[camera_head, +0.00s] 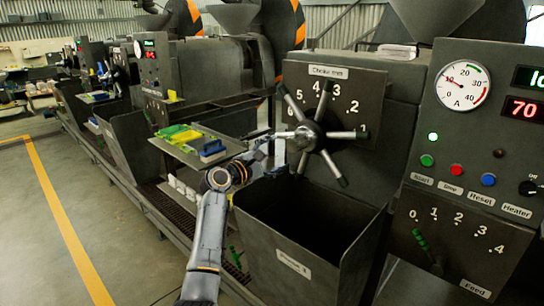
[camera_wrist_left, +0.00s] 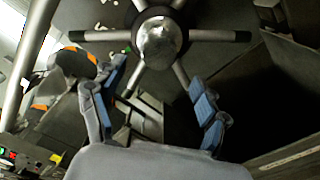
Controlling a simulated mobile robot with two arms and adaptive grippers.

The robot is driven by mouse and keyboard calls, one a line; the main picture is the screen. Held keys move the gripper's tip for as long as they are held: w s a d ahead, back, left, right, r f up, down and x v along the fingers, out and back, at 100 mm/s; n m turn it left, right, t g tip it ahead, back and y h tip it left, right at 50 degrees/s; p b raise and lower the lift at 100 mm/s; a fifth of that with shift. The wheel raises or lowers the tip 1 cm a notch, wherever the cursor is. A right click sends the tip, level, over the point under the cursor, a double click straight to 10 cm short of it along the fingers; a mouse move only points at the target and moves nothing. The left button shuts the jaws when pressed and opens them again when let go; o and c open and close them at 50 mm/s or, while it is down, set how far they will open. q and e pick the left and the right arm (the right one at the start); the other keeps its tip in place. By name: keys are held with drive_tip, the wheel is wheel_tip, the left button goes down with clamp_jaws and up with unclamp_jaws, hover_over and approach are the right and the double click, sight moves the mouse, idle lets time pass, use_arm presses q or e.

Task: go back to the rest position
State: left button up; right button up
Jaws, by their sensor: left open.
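My left gripper (camera_head: 276,152) is in front of the spoked handwheel (camera_head: 310,134) on the near press, close to its left spokes. In the left wrist view the gripper (camera_wrist_left: 156,82) is open, with its blue-padded fingers spread and nothing between them. The wheel's round hub (camera_wrist_left: 159,42) is ahead of the fingers, and its spokes fan out with dark knobs. I cannot tell whether a finger touches a spoke. My right gripper is in neither view.
Below the wheel is an open dark bin (camera_head: 292,267). A control panel (camera_head: 465,165) stands at the right. A tray (camera_head: 172,150) with yellow, green and blue items is left of my gripper. The floor (camera_head: 45,240) at the left is clear, with a yellow line.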

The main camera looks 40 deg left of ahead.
use_arm(q)
drive_tip(key=shift+s, duration=0.75)
drive_tip(key=shift+f, duration=0.1)
drive_tip(key=s+d+f+m+g+b, duration=0.1)
drive_tip(key=s+d+f+m+g, duration=0.15)
drive_tip(key=f, duration=1.15)
drive_tip(key=s+d+f+m+g+y, duration=0.1)
drive_tip(key=d+f+m+g, duration=0.15)
drive_tip(key=f, duration=1.05)
drive_tip(key=s+d+f+m+g+b, duration=0.1)
drive_tip(key=s+d+f+m+g, duration=0.15)
drive_tip(key=f, duration=1.15)
drive_tip(key=s+d+f+m+g+b, duration=0.1)
drive_tip(key=s+d+f+m+g, duration=0.15)
drive_tip(key=s+f, duration=0.6)
drive_tip(key=s+d+f+m+g, duration=0.2)
drive_tip(key=s+d+f+m, duration=0.3)
drive_tip(key=f, duration=0.6)
drive_tip(key=s+d+f+m+g, duration=0.1)
drive_tip(key=s+d+f+m, duration=0.2)
drive_tip(key=s, duration=1)
drive_tip(key=s+d+f+m+g+b, duration=0.1)
drive_tip(key=s+d+f+m+g, duration=0.1)
drive_tip(key=s+f, duration=0.7)
drive_tip(key=s+d+f+m+g+b, duration=0.1)
drive_tip(key=s+d+f+m, duration=0.4)
drive_tip(key=s, duration=1.2)
drive_tip(key=shift+s+f+g, duration=0.35)
drive_tip(key=shift+f+g, duration=0.1)
drive_tip(key=shift+g, duration=0.05)
